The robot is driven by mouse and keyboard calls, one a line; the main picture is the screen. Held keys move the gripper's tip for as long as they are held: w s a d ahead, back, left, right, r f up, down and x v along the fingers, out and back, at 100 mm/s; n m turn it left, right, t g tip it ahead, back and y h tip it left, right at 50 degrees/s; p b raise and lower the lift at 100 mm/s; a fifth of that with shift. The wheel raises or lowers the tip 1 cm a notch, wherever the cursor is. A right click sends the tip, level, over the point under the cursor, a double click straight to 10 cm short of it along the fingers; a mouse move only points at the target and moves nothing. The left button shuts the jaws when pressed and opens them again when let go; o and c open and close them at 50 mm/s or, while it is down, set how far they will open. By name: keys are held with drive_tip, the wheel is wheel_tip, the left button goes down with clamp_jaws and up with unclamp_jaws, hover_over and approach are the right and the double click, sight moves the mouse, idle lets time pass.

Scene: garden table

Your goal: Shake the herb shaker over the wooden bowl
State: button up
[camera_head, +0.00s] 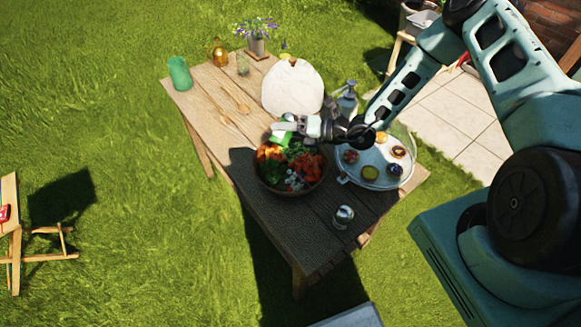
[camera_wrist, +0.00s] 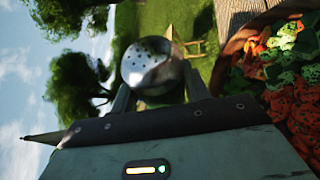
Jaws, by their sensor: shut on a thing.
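My gripper (camera_head: 292,128) is shut on the herb shaker, just above the far rim of the wooden bowl (camera_head: 289,191). In the wrist view the shaker (camera_wrist: 150,66) sits between the two fingers, its round, pierced metal cap facing the camera. In the head view the shaker is mostly hidden by the gripper, and its exact tilt is hard to tell. The bowl is round and brown, filled with orange, green, red and white chopped pieces. It also shows at the right of the wrist view (camera_wrist: 236,42), beside the shaker. Falling herbs cannot be made out.
A glass tray (camera_head: 371,186) with several small pastries stands right of the bowl. A round pale thing (camera_head: 292,87) stands behind. A small metal-topped jar (camera_head: 343,216) stands in front. A green tumbler (camera_head: 179,73) and wooden utensils (camera_head: 237,99) are at left.

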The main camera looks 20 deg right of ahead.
drive_tip(key=n+h+p, duration=0.1)
drive_tip(key=n+p, duration=0.1)
drive_tip(key=r+n+t+h+p, duration=0.1)
drive_tip(key=n+p, duration=0.1)
drive_tip(key=shift+r, duration=0.2)
drive_tip(key=shift+n+t+h, duration=0.3)
drive_tip(key=shift+n+h, duration=0.6)
drive_tip(key=shift+n, duration=0.3)
drive_tip(key=shift+r+n+t+h, duration=0.25)
drive_tip(key=shift+n+t+h, duration=0.15)
drive_tip(key=shift+n+h, duration=0.3)
